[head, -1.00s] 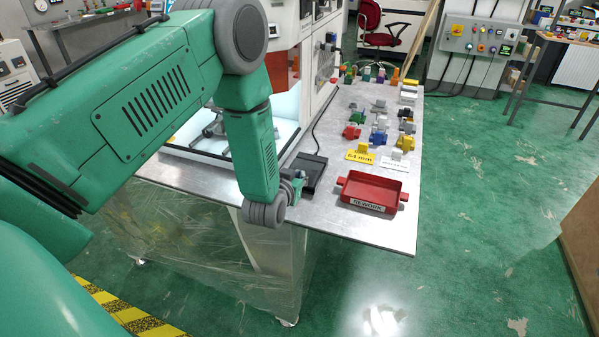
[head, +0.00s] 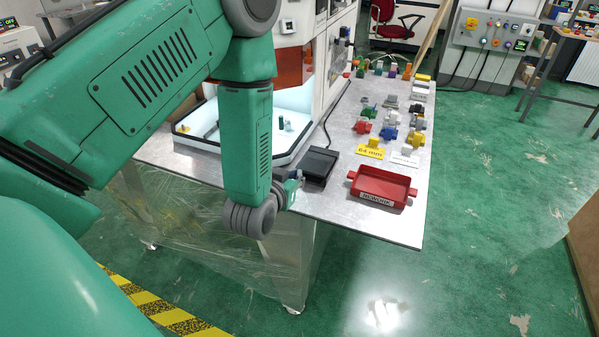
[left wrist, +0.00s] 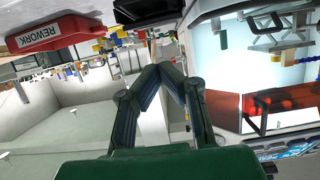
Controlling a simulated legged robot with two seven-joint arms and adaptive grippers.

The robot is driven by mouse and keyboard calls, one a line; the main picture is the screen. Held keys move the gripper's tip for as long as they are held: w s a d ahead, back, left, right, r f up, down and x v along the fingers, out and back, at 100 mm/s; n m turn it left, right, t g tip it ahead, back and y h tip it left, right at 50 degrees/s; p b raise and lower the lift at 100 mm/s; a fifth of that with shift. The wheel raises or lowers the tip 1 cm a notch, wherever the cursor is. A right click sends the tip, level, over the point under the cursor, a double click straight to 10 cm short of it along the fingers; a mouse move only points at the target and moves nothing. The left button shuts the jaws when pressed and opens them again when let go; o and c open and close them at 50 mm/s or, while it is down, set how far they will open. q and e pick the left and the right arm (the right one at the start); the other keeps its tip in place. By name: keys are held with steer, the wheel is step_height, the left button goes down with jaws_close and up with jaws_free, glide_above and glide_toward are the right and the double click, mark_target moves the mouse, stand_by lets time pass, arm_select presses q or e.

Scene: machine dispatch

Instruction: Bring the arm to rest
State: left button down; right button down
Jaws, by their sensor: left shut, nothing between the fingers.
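My left arm comes in from the left in the head view, and its forearm hangs down over the near edge of the metal table (head: 330,207). My left gripper (head: 294,184) is mostly hidden behind the wrist, close to the black box on the table. In the left wrist view its two fingers (left wrist: 163,72) meet at the tips, shut with nothing between them. My right gripper is in neither view now.
A red REWORK tray (head: 382,187) and the black box (head: 319,164) lie right of the gripper. Several coloured parts (head: 390,130) stand behind them. The machine's lit chamber (head: 297,128) is behind the forearm. Open green floor (head: 490,220) lies to the right.

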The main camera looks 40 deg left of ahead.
arm_select(q)
steer(key=shift+w, duration=0.1)
steer(key=shift+d, duration=0.25)
steer(key=shift+a, duration=0.1)
stand_by(0.3)
steer(key=s+d+f+m+g+h+b, duration=0.1)
steer(key=s+d+f+g, duration=0.15)
steer(key=s+f, duration=0.4)
steer(key=s+d+f+m+g+h+b, duration=0.1)
steer(key=s+d+f+g+h, duration=0.1)
steer(key=s+f+g, duration=0.35)
steer(key=s+d+f+g+b, duration=0.1)
steer(key=s+f+g, duration=0.1)
steer(key=s, duration=0.7)
steer(key=s+d+f+m+g+b, duration=0.1)
steer(key=s+d+f+g, duration=0.1)
steer(key=s+f, duration=0.3)
steer(key=s+g, duration=0.1)
steer(key=s, duration=0.2)
steer(key=shift+s+f, duration=0.3)
steer(key=shift+s, duration=0.05)
steer(key=shift+w, duration=0.1)
